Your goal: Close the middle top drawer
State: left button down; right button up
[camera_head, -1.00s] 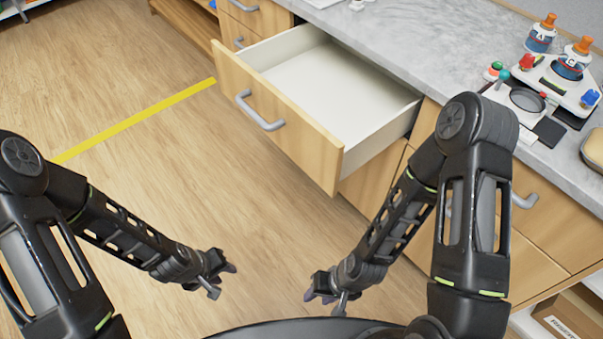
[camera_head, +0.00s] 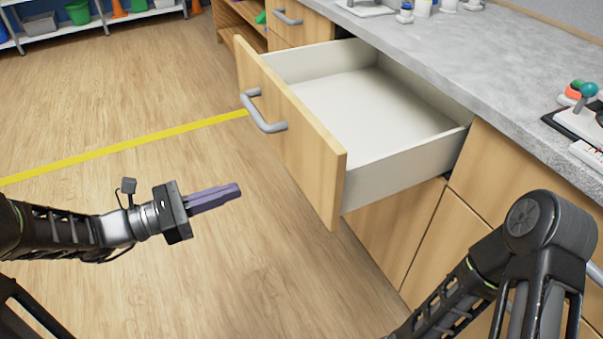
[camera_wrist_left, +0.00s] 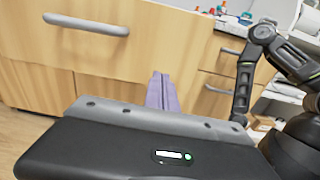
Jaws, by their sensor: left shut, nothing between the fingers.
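The middle top drawer (camera_head: 290,130) is pulled far out of the counter. It has a light wood front, a grey bar handle (camera_head: 262,112) and an empty white inside. My left gripper (camera_head: 238,190) is shut and empty, with purple fingers pointing right. In the head view it appears left of and below the drawer front, apart from it. In the left wrist view the shut fingers (camera_wrist_left: 161,92) show in front of wooden fronts, with a grey handle (camera_wrist_left: 86,24) at upper left. My right arm shows at lower right, but its gripper is out of the picture.
The grey countertop (camera_head: 440,60) runs above the drawers, with bottles and a device (camera_head: 585,120) on it. A closed drawer (camera_head: 290,30) lies beyond the open one. A shelf with bins (camera_head: 78,12) stands at the far left. The wooden floor left of the drawer is clear.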

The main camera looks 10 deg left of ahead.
pick_arm(q)
jog(key=shift+d, duration=0.15)
jog(key=b, duration=0.4)
send_near(307, 168)
jog(key=x, duration=0.6)
jog(key=shift+w+d, duration=0.25)
jog(key=shift+d, duration=0.1)
jog(key=b+x, duration=0.1)
jog(key=x, duration=1.8)
jog(key=shift+d+f+b, duration=0.1)
jog(key=shift+d+b, duration=0.2)
jog(key=shift+b, duration=0.05)
jog(key=x, duration=0.6)
jog(key=p+x, duration=0.1)
jog(key=x, duration=0.5)
jog(key=shift+w+d+r, duration=0.1)
jog(key=shift+d+r, duration=0.15)
jog(key=shift+r, duration=0.25)
